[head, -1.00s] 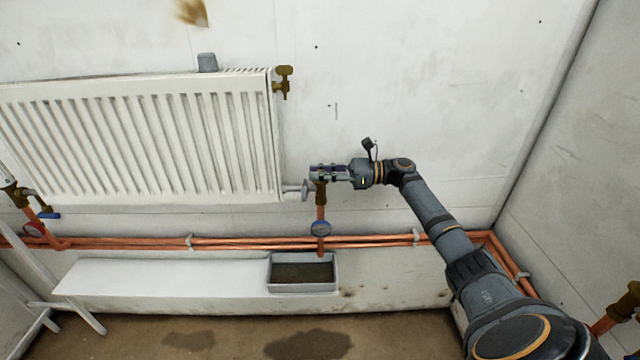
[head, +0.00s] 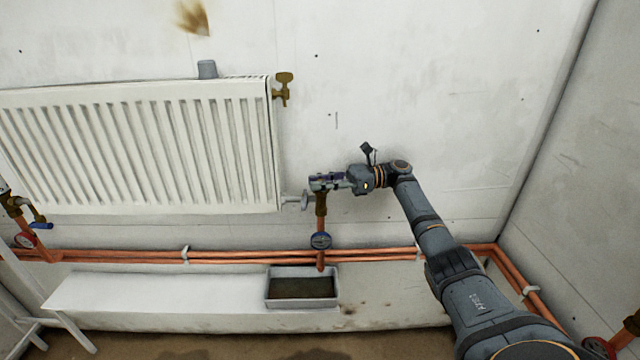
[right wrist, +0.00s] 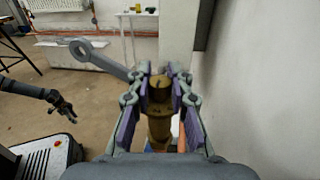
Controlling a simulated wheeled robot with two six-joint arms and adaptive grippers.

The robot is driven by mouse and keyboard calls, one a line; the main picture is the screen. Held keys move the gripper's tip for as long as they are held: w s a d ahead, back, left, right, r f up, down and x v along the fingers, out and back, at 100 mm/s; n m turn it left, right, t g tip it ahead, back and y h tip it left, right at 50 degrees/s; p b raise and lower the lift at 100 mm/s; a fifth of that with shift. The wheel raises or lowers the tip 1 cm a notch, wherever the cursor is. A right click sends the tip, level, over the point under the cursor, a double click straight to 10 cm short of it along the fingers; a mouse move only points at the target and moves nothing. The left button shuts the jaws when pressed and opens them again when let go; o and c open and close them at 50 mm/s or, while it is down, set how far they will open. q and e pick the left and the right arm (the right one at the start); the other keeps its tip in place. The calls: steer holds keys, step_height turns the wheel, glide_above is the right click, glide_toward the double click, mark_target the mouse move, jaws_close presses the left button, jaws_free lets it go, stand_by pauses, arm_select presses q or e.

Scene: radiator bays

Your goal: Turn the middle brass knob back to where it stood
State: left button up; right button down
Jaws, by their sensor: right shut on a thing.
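The middle brass knob (right wrist: 159,88) tops a brass valve (head: 321,205) on a copper riser, just right of the radiator's lower corner. My right gripper (head: 316,182) reaches in from the right and is shut on the knob. In the right wrist view its two purple-padded fingers (right wrist: 160,80) stand on either side of the brass. The fingers partly hide the knob, so its exact angle is unclear. My left gripper (right wrist: 65,106) shows small at the left of the right wrist view, away from the knob; its jaws are too small to read.
The white radiator (head: 150,145) hangs to the left, with a grey flanged stub (head: 303,201) close to my right fingers. The wall to the right is clear.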

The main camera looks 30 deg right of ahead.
steer(key=shift+r, duration=0.1)
steer(key=c, duration=1.2)
jaws_free()
steer(key=shift+d, duration=0.1)
step_height(320, 180, up, 10)
steer(key=shift+f, duration=0.1)
